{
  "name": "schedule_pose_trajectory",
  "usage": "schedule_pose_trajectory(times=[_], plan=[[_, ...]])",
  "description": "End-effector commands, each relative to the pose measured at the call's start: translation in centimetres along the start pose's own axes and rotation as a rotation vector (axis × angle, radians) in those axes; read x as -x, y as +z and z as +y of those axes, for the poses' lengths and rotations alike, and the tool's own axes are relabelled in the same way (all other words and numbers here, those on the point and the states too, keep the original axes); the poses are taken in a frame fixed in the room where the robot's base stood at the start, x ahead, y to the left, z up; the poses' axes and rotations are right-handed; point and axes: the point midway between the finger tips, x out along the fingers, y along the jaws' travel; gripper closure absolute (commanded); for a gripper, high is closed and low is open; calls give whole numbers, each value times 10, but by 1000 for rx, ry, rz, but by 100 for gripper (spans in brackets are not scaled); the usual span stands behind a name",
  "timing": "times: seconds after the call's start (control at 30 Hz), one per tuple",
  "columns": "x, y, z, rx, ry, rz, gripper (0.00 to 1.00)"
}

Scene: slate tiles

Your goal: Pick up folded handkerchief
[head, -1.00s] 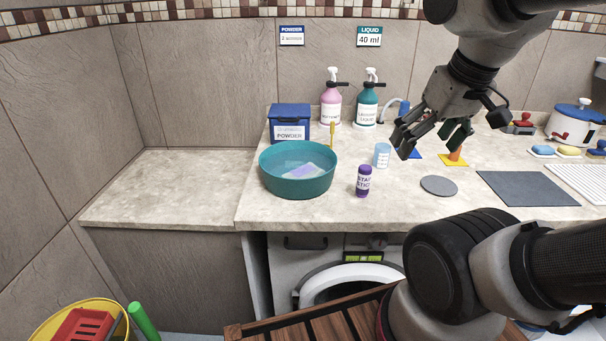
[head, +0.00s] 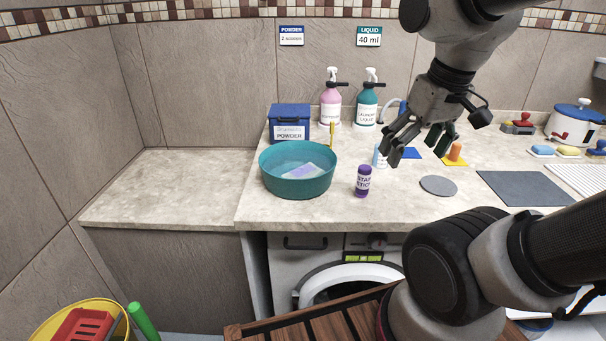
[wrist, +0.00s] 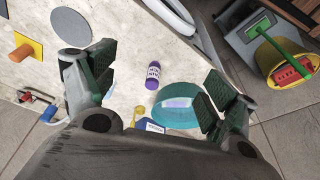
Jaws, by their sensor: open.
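A pale lilac and white folded cloth (head: 309,171), which looks like the handkerchief, lies in the teal basin (head: 298,191) on the counter. In the wrist view the cloth (wrist: 178,103) shows in the basin (wrist: 172,118), between my fingers and nearer the right one. My gripper (head: 418,150) is open and empty. In the head view it is above the counter, to the right of the basin and apart from it. The wrist view shows both fingers of my gripper (wrist: 158,92) spread wide.
A purple stain stick (head: 362,181) stands right of the basin. A measuring cup (head: 379,157) is partly hidden behind my gripper. A blue powder box (head: 290,122) and two pump bottles (head: 367,103) stand behind. The counter at left (head: 170,185) is bare.

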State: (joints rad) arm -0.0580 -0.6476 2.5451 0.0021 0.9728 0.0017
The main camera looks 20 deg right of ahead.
Motion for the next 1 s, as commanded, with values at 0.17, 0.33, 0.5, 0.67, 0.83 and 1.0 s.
schedule_pose_trajectory(times=[0.17,0.33,0.5,0.67,0.83,1.0], plan=[[-36,-46,-25,75,-15,-170,14],[-80,-103,-58,-49,10,-281,14],[-129,-153,-93,-308,72,-336,14],[-161,-197,-116,-656,131,-317,14],[-154,-227,-123,-983,140,-251,14],[-155,-228,-123,-1168,161,-237,14]])
